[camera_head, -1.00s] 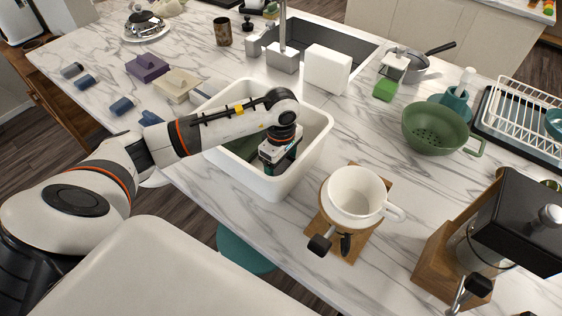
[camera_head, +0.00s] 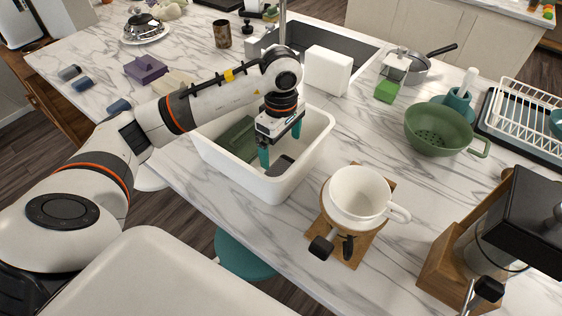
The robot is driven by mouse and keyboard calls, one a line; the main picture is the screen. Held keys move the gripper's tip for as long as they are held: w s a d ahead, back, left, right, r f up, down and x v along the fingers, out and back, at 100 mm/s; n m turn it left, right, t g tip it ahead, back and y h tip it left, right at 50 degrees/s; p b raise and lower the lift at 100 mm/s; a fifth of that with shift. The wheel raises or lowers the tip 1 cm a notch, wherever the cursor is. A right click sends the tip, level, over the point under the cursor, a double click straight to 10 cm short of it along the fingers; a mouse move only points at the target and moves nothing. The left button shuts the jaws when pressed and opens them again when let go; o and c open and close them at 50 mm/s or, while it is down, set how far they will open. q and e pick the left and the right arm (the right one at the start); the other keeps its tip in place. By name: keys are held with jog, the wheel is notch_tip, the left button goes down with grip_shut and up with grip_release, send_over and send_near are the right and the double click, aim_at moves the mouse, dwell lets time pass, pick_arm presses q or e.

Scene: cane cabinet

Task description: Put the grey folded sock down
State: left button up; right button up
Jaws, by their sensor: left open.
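The white tub (camera_head: 291,187) stands on the marble counter. A dark grey folded piece, which looks like the grey folded sock (camera_head: 281,166), lies on the tub floor near its front right side. My left gripper (camera_head: 280,146) is open above it, with its teal fingers apart and pointing down into the tub. The fingers look clear of the grey piece, though the exact gap is hard to tell. A dark green folded cloth (camera_head: 240,139) lies in the tub to the left. My right gripper is not in view.
A grey roll (camera_head: 69,72) and blue rolls (camera_head: 83,83) lie at the counter's left, with a purple folded cloth (camera_head: 146,69) and a beige one (camera_head: 178,81) nearby. A white dripper (camera_head: 357,193) on a wooden stand is right of the tub. The sink is behind.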

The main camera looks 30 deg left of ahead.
pick_arm(q)
notch_tip(320, 180, up, 4)
jog(key=shift+r+b, duration=0.15)
jog(key=shift+b, duration=0.25)
